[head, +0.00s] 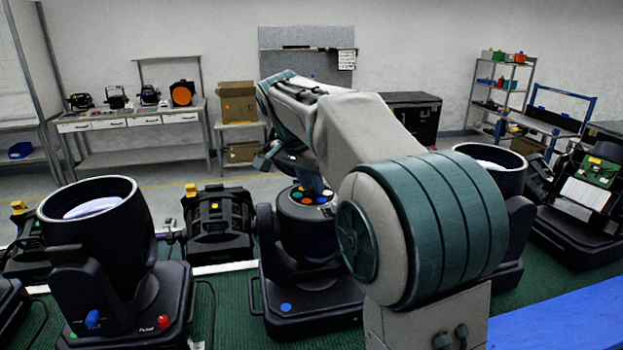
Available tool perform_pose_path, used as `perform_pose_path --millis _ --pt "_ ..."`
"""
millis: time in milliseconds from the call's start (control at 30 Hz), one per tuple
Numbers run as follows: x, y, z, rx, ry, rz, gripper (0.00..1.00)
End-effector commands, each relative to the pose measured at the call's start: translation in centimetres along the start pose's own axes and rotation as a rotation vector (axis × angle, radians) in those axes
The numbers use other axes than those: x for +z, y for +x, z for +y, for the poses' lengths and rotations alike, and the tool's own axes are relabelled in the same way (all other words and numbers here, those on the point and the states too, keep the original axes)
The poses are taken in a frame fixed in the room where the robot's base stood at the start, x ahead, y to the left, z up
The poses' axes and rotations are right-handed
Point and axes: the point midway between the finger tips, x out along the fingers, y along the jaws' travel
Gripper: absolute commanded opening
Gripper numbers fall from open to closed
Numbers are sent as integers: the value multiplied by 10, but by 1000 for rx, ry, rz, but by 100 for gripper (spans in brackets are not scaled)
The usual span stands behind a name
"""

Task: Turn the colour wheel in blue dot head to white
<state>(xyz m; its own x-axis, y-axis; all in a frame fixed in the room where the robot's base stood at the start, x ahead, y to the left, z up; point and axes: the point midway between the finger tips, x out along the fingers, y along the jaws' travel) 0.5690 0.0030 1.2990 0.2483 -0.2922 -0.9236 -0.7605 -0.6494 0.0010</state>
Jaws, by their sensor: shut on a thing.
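The blue dot head (300,245) is a dark moving-head light in the middle of the head view, with a blue dot (285,307) on its base. The colour wheel (310,197) lies on its upturned top, with orange, white, yellow and other coloured discs showing around it. My gripper (314,187) reaches down onto the wheel from above and is shut on it. My arm hides part of the wheel and the right side of the head. The fingertips are small and partly hidden, and I cannot tell which colour is selected.
A large open-topped head (95,225) with red and blue knobs stands at left. A black lamp unit (218,225) stands between it and the middle head. Another head (490,160) stands behind my arm. A blue edge (560,320) crosses the lower right. Benches and shelves line the wall.

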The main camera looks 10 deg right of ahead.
Motion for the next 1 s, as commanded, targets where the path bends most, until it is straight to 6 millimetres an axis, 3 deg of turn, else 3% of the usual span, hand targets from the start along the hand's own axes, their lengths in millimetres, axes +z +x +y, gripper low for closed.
perform_pose_path --millis 1000 --pt "-4 -2 -6 367 891 0 0"
